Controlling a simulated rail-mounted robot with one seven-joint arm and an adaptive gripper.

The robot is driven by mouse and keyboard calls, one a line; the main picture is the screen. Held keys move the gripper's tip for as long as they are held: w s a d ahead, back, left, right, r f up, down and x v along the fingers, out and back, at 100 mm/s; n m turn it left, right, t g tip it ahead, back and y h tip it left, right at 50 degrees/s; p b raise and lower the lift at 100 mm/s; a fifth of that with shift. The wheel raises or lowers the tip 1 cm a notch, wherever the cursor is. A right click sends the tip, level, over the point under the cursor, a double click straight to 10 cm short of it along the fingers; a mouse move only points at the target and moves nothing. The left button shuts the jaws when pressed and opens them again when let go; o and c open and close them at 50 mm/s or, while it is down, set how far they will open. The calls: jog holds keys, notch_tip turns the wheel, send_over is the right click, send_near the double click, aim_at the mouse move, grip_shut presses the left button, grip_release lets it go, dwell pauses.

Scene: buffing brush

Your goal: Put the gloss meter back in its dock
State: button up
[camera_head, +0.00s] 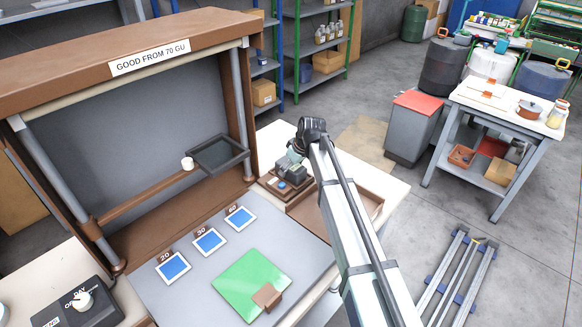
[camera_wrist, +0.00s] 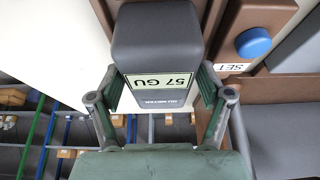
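The gloss meter is a dark grey block; in the wrist view the meter (camera_wrist: 160,40) shows a "57 GU" display, upside down. My gripper (camera_wrist: 162,92) has a green-padded finger against each side of it and appears shut on it. In the head view the meter (camera_head: 292,172) is at the end of my arm, at the brown block with a blue button, which looks like the dock (camera_head: 268,180). The wrist view shows the blue SET button (camera_wrist: 254,42) beside the meter. I cannot tell whether the meter is seated or just above the dock.
A shallow brown tray (camera_head: 372,203) lies beside the dock. A green panel (camera_head: 250,283) with a small brown block (camera_head: 267,297) and blue patches (camera_head: 208,241) lie on the grey bench area. A brown frame with a dark pad (camera_head: 218,153) on a bar stands at left.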

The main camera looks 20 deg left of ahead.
jog(key=shift+r, duration=0.1)
jog(key=b+v, duration=0.2)
jog(key=v, duration=1)
dwell(0.4)
